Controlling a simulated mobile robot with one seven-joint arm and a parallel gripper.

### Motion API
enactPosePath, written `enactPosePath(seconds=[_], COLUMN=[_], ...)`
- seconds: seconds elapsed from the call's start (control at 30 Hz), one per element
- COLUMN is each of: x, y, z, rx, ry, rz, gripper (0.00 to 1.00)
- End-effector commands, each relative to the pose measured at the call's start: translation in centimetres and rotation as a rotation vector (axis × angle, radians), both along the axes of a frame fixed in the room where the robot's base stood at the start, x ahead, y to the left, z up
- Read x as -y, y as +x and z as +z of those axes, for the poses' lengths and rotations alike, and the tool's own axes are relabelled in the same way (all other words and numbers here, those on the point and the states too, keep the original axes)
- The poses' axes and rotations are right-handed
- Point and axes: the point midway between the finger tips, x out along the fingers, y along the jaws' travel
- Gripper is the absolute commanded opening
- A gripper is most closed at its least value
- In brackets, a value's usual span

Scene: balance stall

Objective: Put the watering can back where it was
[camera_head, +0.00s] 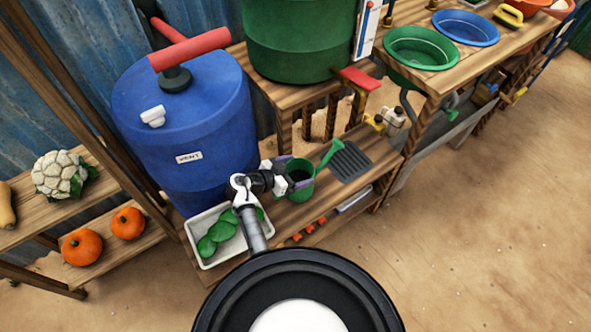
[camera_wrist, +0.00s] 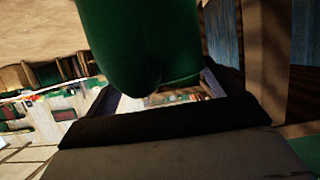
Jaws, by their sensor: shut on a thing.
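A green watering can (camera_head: 302,186) with a long spout (camera_head: 331,152) pointing up and to the right is at the wooden shelf (camera_head: 372,192) in the head view. My gripper (camera_head: 291,183) comes from the left and is shut on the can. In the wrist view the green body of the can (camera_wrist: 145,45) fills the upper middle, between the fingers of my gripper (camera_wrist: 160,92). The can looks roughly upright. I cannot tell whether its base touches the shelf, as my gripper hides part of it.
A white tray (camera_head: 203,253) with green discs (camera_head: 207,247) lies left of my gripper. A blue barrel (camera_head: 185,130) with a red handle stands behind. A dark slatted piece (camera_head: 351,162) lies just right of the can. A larger green tub (camera_head: 297,45) stands above on a wooden stand.

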Motion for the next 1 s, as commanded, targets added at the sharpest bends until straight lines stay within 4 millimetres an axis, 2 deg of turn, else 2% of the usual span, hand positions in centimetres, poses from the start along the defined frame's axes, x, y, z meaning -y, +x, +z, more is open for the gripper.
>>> enactPosePath(seconds=[0.37, 0.4, 0.43, 0.47, 0.77, 1.0], x=[0.0, 0.0, 0.0, 0.0, -0.2, -3.4], y=[0.1, 0.0, 0.0, 0.0, -0.1, -2.3], z=[-0.4, -0.4, -0.4, -0.4, -0.2, 1.1], rx=[0.005, 0.001, 0.001, 0.0, 0.001, 0.003], ry=[0.0, 0.001, 0.001, 0.0, 0.0, 0.001], rz=[0.001, 0.001, 0.001, 0.001, 0.002, 0.005], gripper=[0.19, 0.94, 0.98, 1.0, 1.0, 1.0])
